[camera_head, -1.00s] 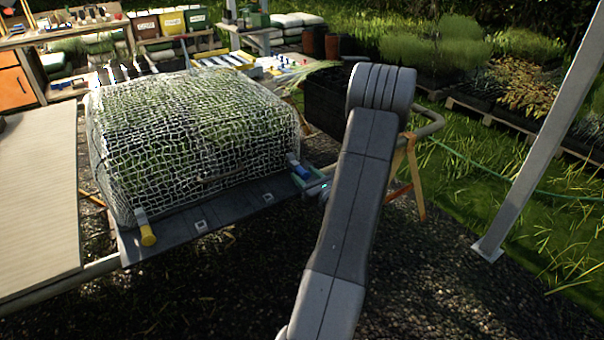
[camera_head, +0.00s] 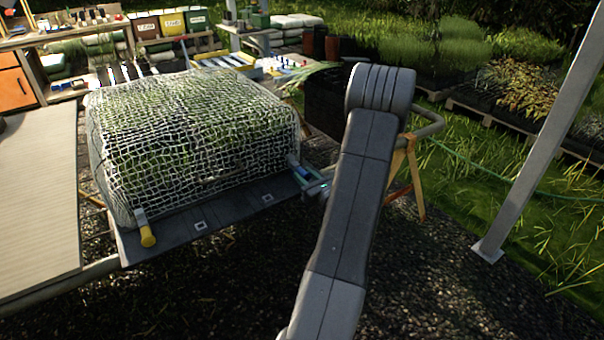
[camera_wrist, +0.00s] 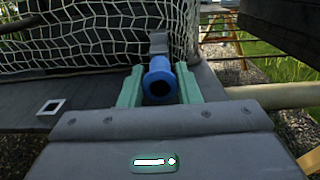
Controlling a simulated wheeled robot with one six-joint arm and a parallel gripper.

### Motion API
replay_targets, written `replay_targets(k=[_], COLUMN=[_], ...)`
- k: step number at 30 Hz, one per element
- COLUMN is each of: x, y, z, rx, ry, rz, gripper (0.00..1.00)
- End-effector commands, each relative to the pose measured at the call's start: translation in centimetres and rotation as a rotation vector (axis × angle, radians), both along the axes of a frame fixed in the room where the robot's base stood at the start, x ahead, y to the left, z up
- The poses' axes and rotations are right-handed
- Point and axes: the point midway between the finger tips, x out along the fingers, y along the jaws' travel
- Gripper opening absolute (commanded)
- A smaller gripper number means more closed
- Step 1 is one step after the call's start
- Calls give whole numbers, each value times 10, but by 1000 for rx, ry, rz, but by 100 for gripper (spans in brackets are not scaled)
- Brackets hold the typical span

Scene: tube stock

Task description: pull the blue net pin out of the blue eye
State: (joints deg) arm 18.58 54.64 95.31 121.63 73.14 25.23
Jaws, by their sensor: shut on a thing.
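The blue net pin (camera_wrist: 159,79) faces me end-on in the wrist view, a blue cylinder with a dark hollow end. My gripper (camera_wrist: 158,90) is shut on it, one green finger on each side. A grey upright piece (camera_wrist: 158,43) shows just behind the pin, against the net. The blue eye is not clearly visible, and I cannot tell how far the pin sits in it. In the head view my gripper (camera_head: 311,182) is at the right front corner of the netted load, with only a little of the blue pin (camera_head: 304,172) showing.
White netting (camera_head: 190,130) covers a leafy load on a dark board (camera_head: 235,212). A yellow pin (camera_head: 147,236) sits at its left front corner. A dark crate (camera_head: 324,97) and an orange trestle (camera_head: 410,180) stand to the right. Open gravel lies in front.

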Motion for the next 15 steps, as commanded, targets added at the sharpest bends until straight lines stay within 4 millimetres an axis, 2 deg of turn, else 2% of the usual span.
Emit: replay_targets(k=[15], x=[-21], y=[-16], z=[0], rx=[0], ry=[0], rz=[-1], gripper=[14])
